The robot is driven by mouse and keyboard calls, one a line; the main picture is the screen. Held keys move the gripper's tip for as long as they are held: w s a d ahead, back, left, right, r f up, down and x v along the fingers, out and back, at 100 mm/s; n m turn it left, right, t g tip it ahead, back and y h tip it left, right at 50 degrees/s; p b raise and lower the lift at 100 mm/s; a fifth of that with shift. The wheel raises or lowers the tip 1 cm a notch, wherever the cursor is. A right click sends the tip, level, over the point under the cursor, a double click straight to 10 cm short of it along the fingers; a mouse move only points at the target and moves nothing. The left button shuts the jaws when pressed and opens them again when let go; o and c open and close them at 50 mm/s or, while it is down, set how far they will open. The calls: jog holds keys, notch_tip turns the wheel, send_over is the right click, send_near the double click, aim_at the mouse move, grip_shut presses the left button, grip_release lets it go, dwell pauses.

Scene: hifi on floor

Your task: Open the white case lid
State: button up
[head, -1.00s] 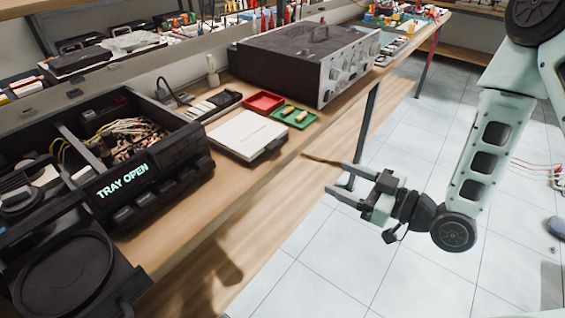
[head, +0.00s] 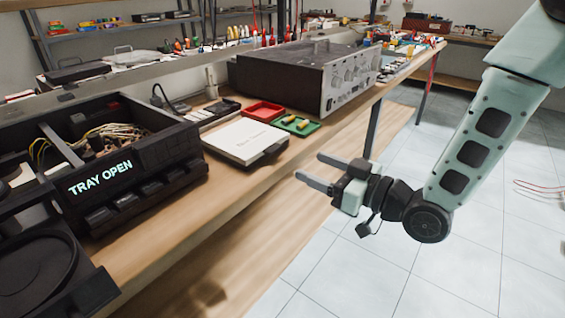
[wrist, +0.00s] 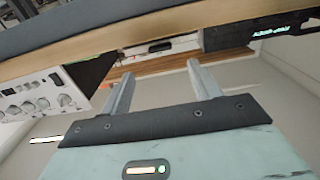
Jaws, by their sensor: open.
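The white case (head: 243,138) lies flat on the wooden workbench, its white lid shut, with a dark base edge at its right side. My gripper (head: 308,168) is open and empty, off the bench's front edge and to the right of the case, apart from it. In the wrist view my two fingers (wrist: 157,85) are spread with nothing between them. The wrist view appears tipped over, with the bench edge across its top. A small white shape past the fingers there may be the case (wrist: 165,47), but I cannot tell surely.
A large instrument (head: 305,78) stands farther back. Open floor (head: 400,265) lies right of the bench.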

aim_at(277, 150)
jog(key=x, duration=0.9)
jog(key=shift+w+a+r, duration=0.1)
jog(key=shift+c, duration=0.3)
